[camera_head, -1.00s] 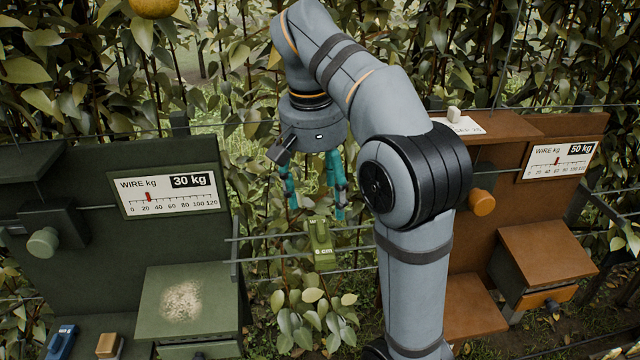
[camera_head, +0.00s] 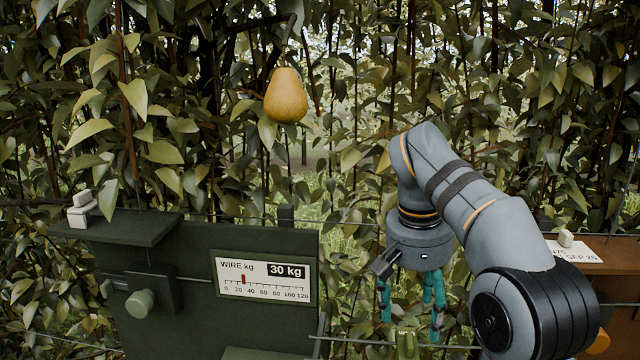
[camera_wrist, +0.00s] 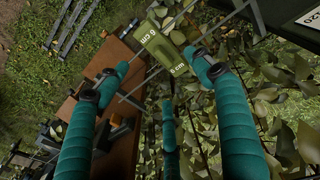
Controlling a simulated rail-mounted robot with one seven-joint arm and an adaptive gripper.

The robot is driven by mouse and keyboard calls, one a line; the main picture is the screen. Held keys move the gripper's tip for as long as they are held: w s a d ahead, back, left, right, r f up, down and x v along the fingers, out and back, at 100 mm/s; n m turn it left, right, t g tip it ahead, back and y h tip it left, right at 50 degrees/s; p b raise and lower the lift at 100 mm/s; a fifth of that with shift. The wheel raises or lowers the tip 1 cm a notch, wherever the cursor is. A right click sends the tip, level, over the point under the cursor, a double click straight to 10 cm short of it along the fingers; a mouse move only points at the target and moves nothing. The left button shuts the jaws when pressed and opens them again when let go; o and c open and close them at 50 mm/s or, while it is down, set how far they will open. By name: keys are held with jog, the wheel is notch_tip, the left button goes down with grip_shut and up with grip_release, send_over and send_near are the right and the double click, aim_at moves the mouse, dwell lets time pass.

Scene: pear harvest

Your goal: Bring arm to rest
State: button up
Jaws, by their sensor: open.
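My gripper (camera_head: 411,300) hangs down from my bent arm in the right half of the head view, with its teal fingers apart. In the wrist view my gripper (camera_wrist: 150,75) shows its teal fingers spread, with nothing held between them. A green block marked 6 cm (camera_wrist: 160,45) lies beyond the fingertips on the wires. In the head view only the top of this green block (camera_head: 406,343) shows, just below the fingers. I cannot tell whether the fingers touch it.
A pear (camera_head: 286,96) hangs in the leaves at upper centre. A dark green panel (camera_head: 170,310) with a wire gauge (camera_head: 262,280) reading 30 kg stands at left. A brown panel (camera_head: 615,250) stands at right behind my arm. Wires run across between the panels.

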jog(key=f, duration=0.6)
jog(key=d+f, duration=0.1)
jog(key=f, duration=0.2)
jog(key=shift+w+f, duration=0.15)
jog(key=shift+w, duration=0.2)
jog(key=shift+r, duration=0.2)
dwell(0.6)
